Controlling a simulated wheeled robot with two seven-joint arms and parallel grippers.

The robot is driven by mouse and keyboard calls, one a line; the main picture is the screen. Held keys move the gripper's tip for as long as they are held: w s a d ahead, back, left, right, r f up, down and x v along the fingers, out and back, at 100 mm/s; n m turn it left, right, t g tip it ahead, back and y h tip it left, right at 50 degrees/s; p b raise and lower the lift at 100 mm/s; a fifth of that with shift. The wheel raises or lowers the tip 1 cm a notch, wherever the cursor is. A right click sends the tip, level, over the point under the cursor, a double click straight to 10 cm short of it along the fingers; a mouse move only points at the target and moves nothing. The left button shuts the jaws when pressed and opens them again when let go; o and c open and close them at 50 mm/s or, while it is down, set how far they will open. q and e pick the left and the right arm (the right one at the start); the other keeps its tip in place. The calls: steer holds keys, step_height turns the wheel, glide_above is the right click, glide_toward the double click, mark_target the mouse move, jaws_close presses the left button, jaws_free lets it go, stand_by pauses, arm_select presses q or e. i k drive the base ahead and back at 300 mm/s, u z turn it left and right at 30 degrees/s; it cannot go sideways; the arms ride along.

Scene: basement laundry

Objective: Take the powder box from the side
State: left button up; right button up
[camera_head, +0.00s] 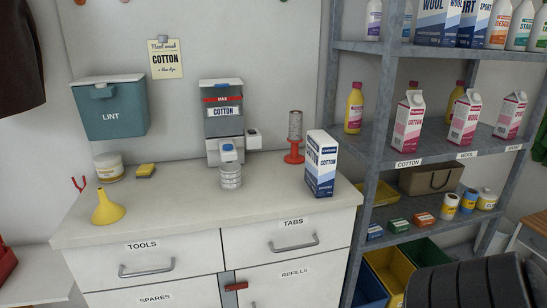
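A white and dark blue powder box (321,163) labelled COTTON stands upright on the right end of the counter top, near its front right corner. Its front and one narrow side show. More blue and white boxes marked WOOL (436,20) and SPORT (473,22) stand on the upper shelf at the right, cut off by the top edge. Neither of my grippers is in view, so nothing is seen touching the box.
The counter (185,202) also bears a yellow funnel (107,208), a dispenser (222,115) with a cup (231,176) under it, and a red-based stand (294,140) behind and left of the box. A grey shelf rack (369,150) rises close on its right.

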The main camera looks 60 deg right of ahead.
mark_target(321, 149)
steer(key=z, duration=0.65)
steer(key=i, duration=0.9)
steer(key=z, duration=0.95)
